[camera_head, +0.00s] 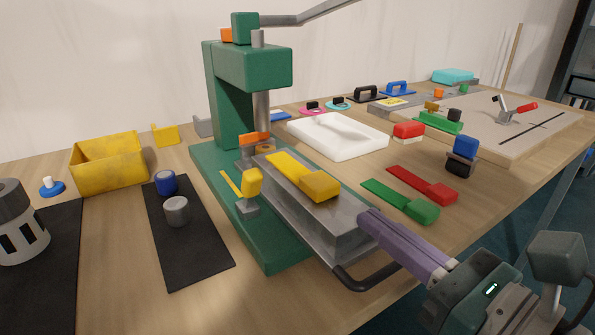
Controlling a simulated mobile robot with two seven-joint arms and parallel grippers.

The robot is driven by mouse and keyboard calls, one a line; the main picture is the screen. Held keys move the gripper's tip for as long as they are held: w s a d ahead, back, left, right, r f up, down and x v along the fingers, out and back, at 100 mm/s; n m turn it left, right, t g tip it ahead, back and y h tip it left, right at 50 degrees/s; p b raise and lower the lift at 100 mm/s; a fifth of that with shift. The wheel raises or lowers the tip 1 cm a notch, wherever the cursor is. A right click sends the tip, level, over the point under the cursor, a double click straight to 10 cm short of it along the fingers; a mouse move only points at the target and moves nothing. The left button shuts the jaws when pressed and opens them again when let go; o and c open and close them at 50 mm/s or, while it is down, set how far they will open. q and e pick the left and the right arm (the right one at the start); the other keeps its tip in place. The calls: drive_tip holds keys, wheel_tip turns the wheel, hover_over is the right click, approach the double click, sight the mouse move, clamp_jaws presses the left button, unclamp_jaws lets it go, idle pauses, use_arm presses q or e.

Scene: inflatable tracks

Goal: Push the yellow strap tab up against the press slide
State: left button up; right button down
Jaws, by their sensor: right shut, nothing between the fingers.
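The yellow strap tab (320,187) is a flat yellow strip with a thicker block at its near right end. It lies on top of the grey press slide (318,228), a long metal block reaching out of the green press (228,110). The strip's far end points toward the press column. A dark curved handle (365,280) is at the slide's near end. My right gripper (368,221) is shut and empty, its purple fingers beside the slide's near right end, close to the tab's block. I cannot tell whether the fingertips touch the slide. My left gripper is not in view.
A green strap (400,200) and a red strap (422,185) lie right of the slide. A white tray (338,135) is behind. A small yellow knob (252,180) stands left of the slide. A black mat (190,245) and yellow bin (108,165) are further left.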

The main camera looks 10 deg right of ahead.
sight(330, 188)
drive_tip(key=x, duration=0.6)
drive_tip(key=shift+w+f, duration=0.1)
drive_tip(key=shift+w, duration=0.05)
drive_tip(key=b+x, duration=0.2)
drive_tip(key=x, duration=0.1)
drive_tip(key=shift+w+a+f, duration=0.1)
drive_tip(key=shift+w, duration=0.05)
drive_tip(key=shift+w+a, duration=0.1)
drive_tip(key=shift+w, duration=0.05)
